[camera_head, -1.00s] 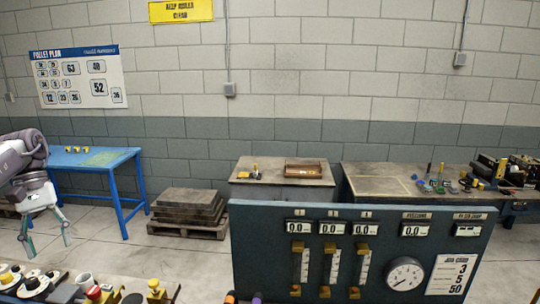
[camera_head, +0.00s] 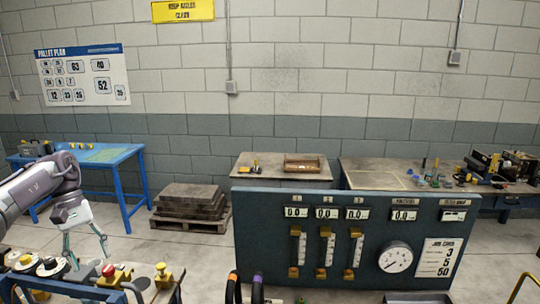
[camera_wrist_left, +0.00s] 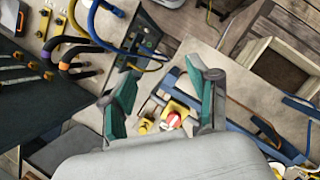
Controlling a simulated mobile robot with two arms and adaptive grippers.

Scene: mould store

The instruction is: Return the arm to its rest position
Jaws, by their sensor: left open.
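My left arm comes in from the left in the head view. Its gripper (camera_head: 86,247) points down with two thin fingers spread apart and nothing between them. It hangs over the back of the near bench with knobs, at lower left. In the left wrist view the two teal fingers (camera_wrist_left: 165,88) are wide apart. A red-topped button on a yellow base (camera_wrist_left: 172,119) shows beyond them, apart from the fingers. My right gripper does not show.
A dark control panel (camera_head: 345,240) with gauges stands at front centre. Behind it are a wooden-topped bench (camera_head: 275,172), a tool-strewn bench (camera_head: 372,178), a blue table (camera_head: 118,154) and a pallet of stacked slabs (camera_head: 190,203). Grey floor is open between them.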

